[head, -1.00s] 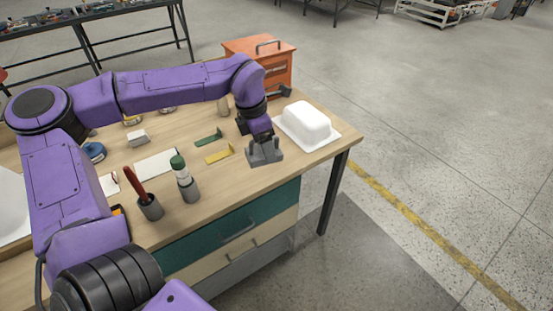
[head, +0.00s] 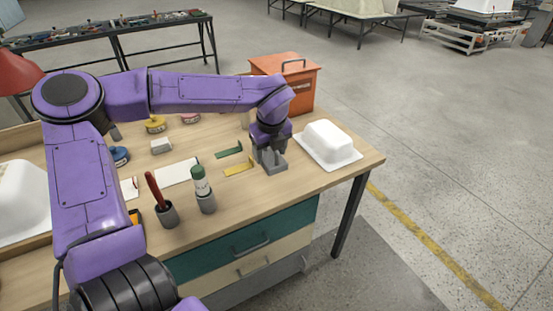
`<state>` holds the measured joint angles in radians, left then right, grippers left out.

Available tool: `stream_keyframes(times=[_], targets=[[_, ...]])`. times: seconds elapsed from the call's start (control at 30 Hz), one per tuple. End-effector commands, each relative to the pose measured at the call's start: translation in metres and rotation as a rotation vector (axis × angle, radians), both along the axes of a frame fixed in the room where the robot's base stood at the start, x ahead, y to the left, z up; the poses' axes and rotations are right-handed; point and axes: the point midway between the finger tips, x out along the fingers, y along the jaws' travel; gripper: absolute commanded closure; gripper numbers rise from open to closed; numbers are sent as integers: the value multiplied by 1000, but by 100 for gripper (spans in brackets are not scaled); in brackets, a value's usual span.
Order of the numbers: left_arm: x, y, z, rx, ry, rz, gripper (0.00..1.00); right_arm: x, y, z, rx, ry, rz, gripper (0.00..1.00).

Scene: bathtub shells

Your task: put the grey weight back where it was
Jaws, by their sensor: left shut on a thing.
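The grey weight (head: 274,165) is a small blocky piece near the right part of the wooden bench top. My left gripper (head: 270,150) points down over it and is shut on it. The gripper and wrist hide part of the weight's upper side. The weight is at or just above the bench surface; I cannot tell whether it touches. It is right of the yellow bracket (head: 239,168) and left of the white shell (head: 328,145). My right gripper is not in view.
A green bracket (head: 229,151) lies left of the weight. An orange box (head: 300,78) stands behind. A cup with a red-handled tool (head: 167,215) and a green-capped bottle in a cup (head: 206,202) stand at the front. Bare wood (head: 285,195) lies in front of the weight.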

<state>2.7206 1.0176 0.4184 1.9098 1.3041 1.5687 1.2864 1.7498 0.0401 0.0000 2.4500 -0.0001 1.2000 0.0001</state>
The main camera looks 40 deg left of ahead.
Motion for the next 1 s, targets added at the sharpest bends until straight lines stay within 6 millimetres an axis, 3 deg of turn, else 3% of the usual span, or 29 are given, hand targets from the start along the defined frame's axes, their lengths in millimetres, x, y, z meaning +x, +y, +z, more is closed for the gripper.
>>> stream_keyframes(times=[0.23,0.43,0.7,0.87,1.0], targets=[[60,-6,-23,4,0,-2,100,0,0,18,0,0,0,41],[93,-9,-61,1,-1,-3,100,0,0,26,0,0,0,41],[113,-12,-86,-1,-2,-4,100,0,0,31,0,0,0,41],[112,-11,-110,-1,-3,-4,100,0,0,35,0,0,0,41],[112,-11,-115,-1,-6,-2,100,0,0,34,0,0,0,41]])
